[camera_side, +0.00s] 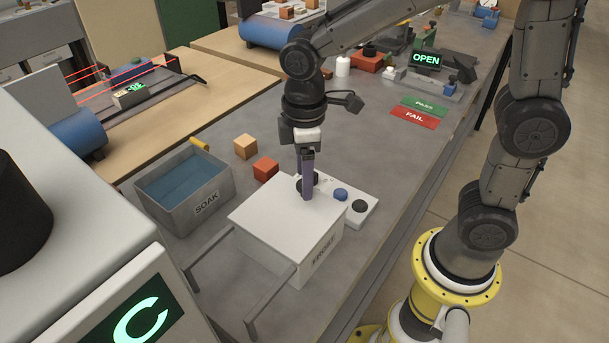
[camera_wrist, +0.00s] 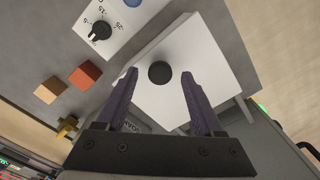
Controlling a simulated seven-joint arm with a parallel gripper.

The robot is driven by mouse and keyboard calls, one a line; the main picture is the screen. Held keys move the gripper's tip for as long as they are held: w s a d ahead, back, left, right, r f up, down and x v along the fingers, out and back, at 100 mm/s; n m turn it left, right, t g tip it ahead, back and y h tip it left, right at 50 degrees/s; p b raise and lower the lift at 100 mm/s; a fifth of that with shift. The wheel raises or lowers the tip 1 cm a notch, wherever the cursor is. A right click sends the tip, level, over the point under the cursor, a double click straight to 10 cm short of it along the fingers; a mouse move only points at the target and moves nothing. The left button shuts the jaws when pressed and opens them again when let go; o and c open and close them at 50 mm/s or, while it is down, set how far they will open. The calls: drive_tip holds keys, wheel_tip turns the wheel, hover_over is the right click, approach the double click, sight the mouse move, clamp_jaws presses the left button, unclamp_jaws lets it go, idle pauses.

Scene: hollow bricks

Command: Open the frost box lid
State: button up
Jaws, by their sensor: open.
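The white frost box (camera_side: 318,262), labelled FROST, stands on the grey bench with its flat white lid (camera_side: 270,215) shut. A round black knob (camera_wrist: 159,71) sits on the lid. In the wrist view the white lid (camera_wrist: 208,62) lies below my gripper (camera_wrist: 160,82), whose two purple fingers are apart with the knob appearing between them. In the side view my gripper (camera_side: 307,178) points down over the lid's far part, and its fingers partly hide the knob. I cannot tell how far the fingertips are above the lid. My gripper is open and holds nothing.
A grey SOAK bin (camera_side: 207,207) with blue liquid stands left of the box. A red brick (camera_side: 265,168) and an orange brick (camera_side: 246,147) lie behind it. A white dial panel (camera_side: 371,210) adjoins the box. Metal rails (camera_side: 268,303) extend in front.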

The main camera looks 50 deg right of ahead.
drive_tip(key=shift+f, duration=0.45)
clamp_jaws()
drive_tip(key=shift+r, duration=0.1)
idle(1.1)
